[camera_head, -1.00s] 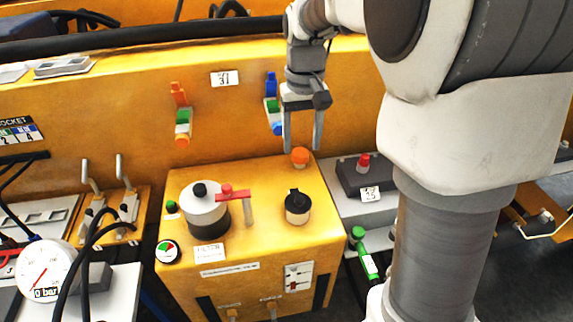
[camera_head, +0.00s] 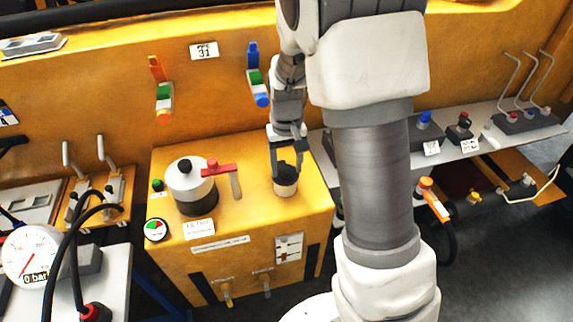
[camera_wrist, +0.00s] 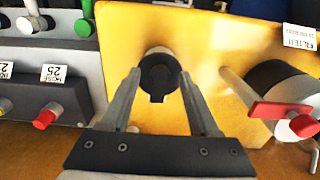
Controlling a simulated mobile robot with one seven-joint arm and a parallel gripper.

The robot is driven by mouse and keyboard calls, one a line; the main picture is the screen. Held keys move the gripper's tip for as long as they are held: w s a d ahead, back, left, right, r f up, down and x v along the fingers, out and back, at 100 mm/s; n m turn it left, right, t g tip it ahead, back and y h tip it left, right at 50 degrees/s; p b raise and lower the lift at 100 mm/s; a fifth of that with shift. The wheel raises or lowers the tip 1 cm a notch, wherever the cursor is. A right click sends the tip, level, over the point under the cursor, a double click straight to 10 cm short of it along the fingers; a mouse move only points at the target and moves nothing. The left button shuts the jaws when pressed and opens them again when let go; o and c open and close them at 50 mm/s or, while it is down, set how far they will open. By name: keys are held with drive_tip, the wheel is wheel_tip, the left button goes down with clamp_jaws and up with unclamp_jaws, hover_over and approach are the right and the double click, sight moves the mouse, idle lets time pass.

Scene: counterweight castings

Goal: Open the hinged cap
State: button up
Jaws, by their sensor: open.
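The hinged cap (camera_head: 287,170) is black and sits shut on a short cream neck (camera_head: 286,188) on top of the yellow box. In the wrist view the black cap (camera_wrist: 158,74) is round with a small tab pointing toward my gripper. My gripper (camera_head: 286,165) is open, with its fingers reaching down around the cap. In the wrist view the fingertips of my gripper (camera_wrist: 160,78) lie to either side of the cap, with gaps showing. Whether either finger touches it I cannot tell.
The yellow box (camera_head: 250,215) also carries a grey-and-black filter housing (camera_head: 192,187) with a red lever (camera_head: 218,170) left of the cap. A pressure gauge (camera_head: 30,255) and black hoses stand at far left. A grey bench (camera_head: 470,145) with coloured fittings lies to the right.

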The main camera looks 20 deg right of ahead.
drive_tip(key=shift+c, duration=0.2)
clamp_jaws()
idle(1.3)
